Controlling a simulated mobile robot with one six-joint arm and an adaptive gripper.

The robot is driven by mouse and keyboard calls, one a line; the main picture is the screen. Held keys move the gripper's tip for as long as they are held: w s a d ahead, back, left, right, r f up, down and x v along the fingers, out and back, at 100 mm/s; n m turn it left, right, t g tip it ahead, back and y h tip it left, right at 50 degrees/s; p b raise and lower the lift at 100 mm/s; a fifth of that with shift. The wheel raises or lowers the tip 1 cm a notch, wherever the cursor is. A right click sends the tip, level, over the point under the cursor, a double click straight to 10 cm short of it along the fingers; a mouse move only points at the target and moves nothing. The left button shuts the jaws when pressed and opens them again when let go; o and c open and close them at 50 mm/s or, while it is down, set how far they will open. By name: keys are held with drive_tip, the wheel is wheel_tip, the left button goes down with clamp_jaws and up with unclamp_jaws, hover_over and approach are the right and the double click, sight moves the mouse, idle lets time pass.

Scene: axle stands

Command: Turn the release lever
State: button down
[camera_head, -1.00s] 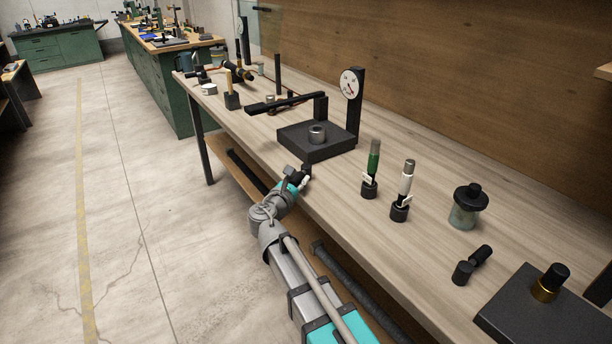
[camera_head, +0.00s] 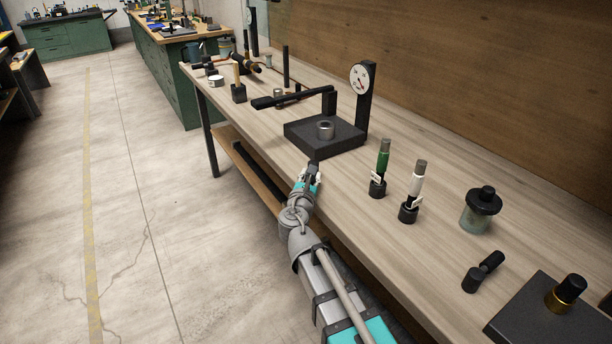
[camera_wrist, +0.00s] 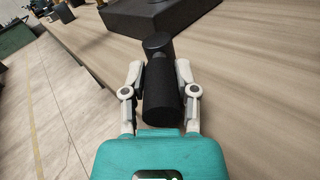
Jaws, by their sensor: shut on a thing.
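A black lever (camera_wrist: 162,100) with a thick cylindrical grip and a round hub (camera_wrist: 157,42) is at the bench's front edge in the wrist view. The two pale fingers of my gripper (camera_wrist: 161,78) are shut on the grip, one on each side. In the head view my gripper (camera_head: 311,177) is at the front edge, just in front of the gauge stand. There only a small dark part of the lever (camera_head: 313,166) shows, the rest hidden by my gripper. Whether the held lever is the task's release lever carries no visible label.
The gauge stand (camera_head: 341,145) with a dark base, arm and dial (camera_head: 362,78) stands just behind. Green (camera_head: 383,155) and white (camera_head: 417,178) handled tools, a jar (camera_head: 478,212) and another black hub-and-grip piece (camera_head: 480,274) are to the right. Floor left of the bench is clear.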

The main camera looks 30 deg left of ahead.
drive_tip(key=shift+w+r, duration=0.1)
drive_tip(key=shift+w, duration=0.15)
drive_tip(key=shift+c, duration=2.2)
unclamp_jaws()
drive_tip(key=shift+w, duration=0.1)
drive_tip(key=shift+o, duration=0.2)
drive_tip(key=shift+s, duration=0.25)
drive_tip(key=shift+s, duration=0.15)
drive_tip(key=v, duration=1.1)
drive_tip(key=shift+s, duration=0.3)
drive_tip(key=shift+d, duration=0.1)
